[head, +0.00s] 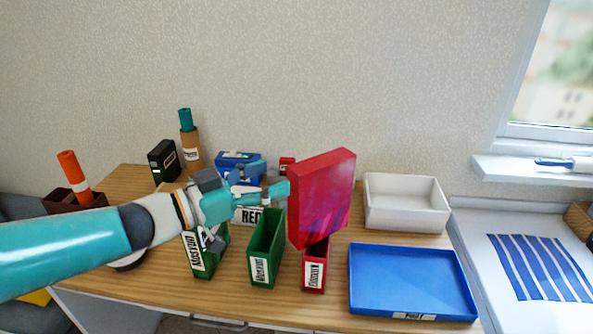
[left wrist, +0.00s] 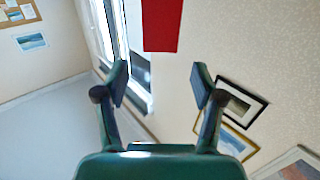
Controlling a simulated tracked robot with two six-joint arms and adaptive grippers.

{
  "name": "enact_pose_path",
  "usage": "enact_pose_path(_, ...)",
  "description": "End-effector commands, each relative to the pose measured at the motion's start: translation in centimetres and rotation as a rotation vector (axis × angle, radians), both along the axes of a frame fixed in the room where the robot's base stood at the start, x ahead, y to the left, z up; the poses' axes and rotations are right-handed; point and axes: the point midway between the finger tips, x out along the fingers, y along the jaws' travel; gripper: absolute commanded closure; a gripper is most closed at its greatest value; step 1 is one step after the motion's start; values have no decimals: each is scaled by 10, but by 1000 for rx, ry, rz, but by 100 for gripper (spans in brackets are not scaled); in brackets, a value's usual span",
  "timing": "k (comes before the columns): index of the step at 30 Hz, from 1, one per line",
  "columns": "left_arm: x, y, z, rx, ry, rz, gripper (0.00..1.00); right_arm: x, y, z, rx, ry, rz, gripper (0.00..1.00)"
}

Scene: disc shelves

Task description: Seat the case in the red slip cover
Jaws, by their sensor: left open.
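The red case (head: 322,195) stands upright at the red slip cover (head: 314,273) on the table. Its lower edge overlaps the cover's mouth, and I cannot tell how deep it sits. My left gripper (head: 279,190) is open, just left of the case in the head view. In the left wrist view the open fingers (left wrist: 160,78) have nothing between them. The case (left wrist: 162,25) shows at the top there, beyond the fingertips. My right gripper is in neither view.
A green slip cover (head: 264,258) stands left of the red one, with another green holder (head: 196,256) further left. A blue tray (head: 411,282) and a white bin (head: 404,202) are on the right. Dark and blue boxes stand behind my left arm.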

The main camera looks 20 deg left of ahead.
Motion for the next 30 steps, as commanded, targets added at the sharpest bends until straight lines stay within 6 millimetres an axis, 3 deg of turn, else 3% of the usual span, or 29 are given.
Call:
enact_pose_path(3,-18,13,0,1,0,5,32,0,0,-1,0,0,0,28)
enact_pose_path(9,-34,22,0,0,0,1,32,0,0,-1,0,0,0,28)
enact_pose_path(30,-36,22,0,-1,1,-1,32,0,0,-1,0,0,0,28)
